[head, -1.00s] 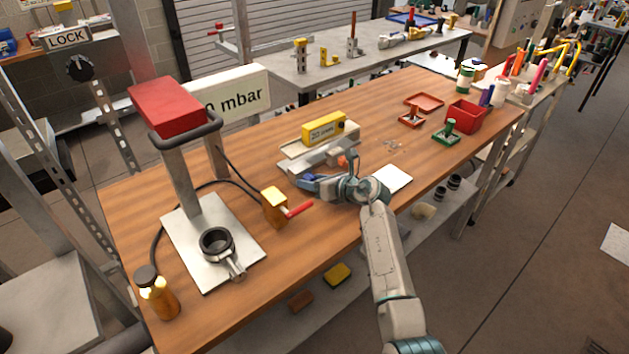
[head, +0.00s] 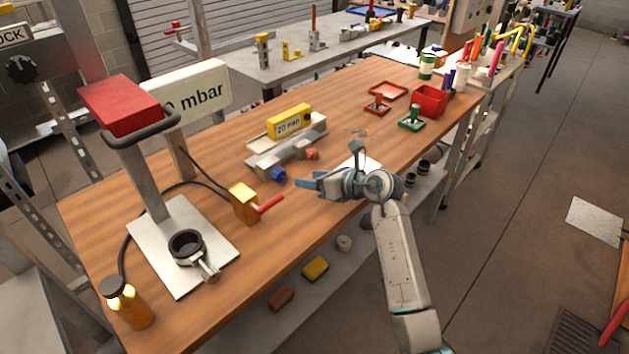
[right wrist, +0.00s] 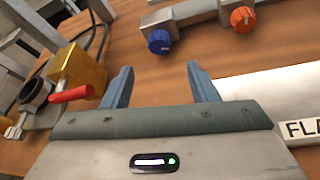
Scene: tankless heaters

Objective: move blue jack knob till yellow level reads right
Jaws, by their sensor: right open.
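The yellow level (head: 289,121), marked "20 mm", rests on a grey metal bar on the wooden bench. Its reading cannot be made out. The blue jack knob (head: 278,174) sits at the near left end of the jack beneath the level, with an orange knob (head: 312,154) to its right. In the right wrist view the blue knob (right wrist: 159,42) lies beyond and between the fingertips, apart from them, and the orange knob (right wrist: 242,19) is to the right. My right gripper (head: 303,184) is open and empty, just right of and nearer than the blue knob. My left gripper is not in view.
A brass valve block with a red lever (head: 268,204) stands left of my right gripper. A press with a red top (head: 120,105) stands at the left. A white plate (right wrist: 285,100) lies on the bench at the right. A red bin (head: 430,101) stands farther back.

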